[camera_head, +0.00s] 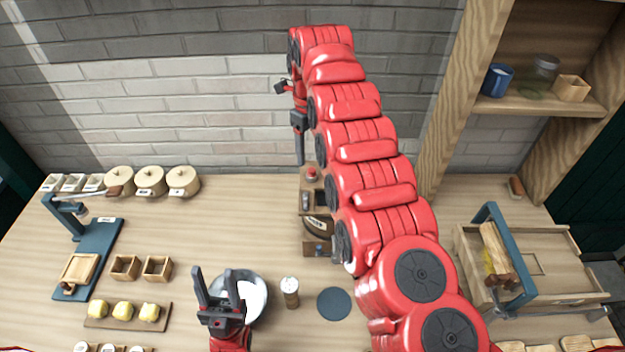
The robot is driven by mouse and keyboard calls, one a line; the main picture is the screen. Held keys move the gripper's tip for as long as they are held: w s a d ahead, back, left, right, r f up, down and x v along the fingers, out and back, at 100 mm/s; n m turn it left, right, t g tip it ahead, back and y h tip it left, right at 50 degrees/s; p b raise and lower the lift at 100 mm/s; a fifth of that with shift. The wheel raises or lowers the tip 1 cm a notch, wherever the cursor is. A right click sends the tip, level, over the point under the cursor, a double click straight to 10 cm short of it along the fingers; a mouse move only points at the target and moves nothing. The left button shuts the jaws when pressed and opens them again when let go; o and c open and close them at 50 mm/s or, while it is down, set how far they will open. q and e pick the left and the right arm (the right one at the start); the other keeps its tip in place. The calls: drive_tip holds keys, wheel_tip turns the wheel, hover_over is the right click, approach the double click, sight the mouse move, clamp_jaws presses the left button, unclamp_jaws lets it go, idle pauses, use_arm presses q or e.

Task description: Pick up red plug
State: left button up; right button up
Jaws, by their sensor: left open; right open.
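A small red piece (311,173), which looks like the red plug, sits on top of a wooden stand (304,222) against the back wall. My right gripper (300,150) hangs above and slightly left of it, with its fingers pointing down. It is seen edge-on and holds nothing that I can see. My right arm covers the right part of the stand. My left gripper (218,286) is open and empty, in front of a round metal bowl (258,298) at the lower middle.
Lidded pots (150,181) stand at the back left. A blue press (93,255) is at the left, and a wooden tray with a blue frame (528,285) at the right. A small jar (290,291) stands beside a dark round mat (334,303).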

sight(312, 169)
drive_tip(key=shift+s+a+f, duration=0.15)
drive_tip(key=shift+s+f, duration=0.05)
drive_tip(key=shift+s, duration=0.05)
drive_tip(key=shift+f, duration=0.15)
drive_tip(key=f+p, duration=0.2)
drive_tip(key=f, duration=0.1)
drive_tip(key=f+p, duration=0.1)
drive_tip(key=p, duration=0.1)
drive_tip(key=shift+w+d+f, duration=0.15)
drive_tip(key=shift+w+d, duration=0.15)
drive_tip(key=shift+w, duration=0.1)
drive_tip(key=shift+f, duration=0.3)
drive_tip(key=c, duration=0.5)
clamp_jaws()
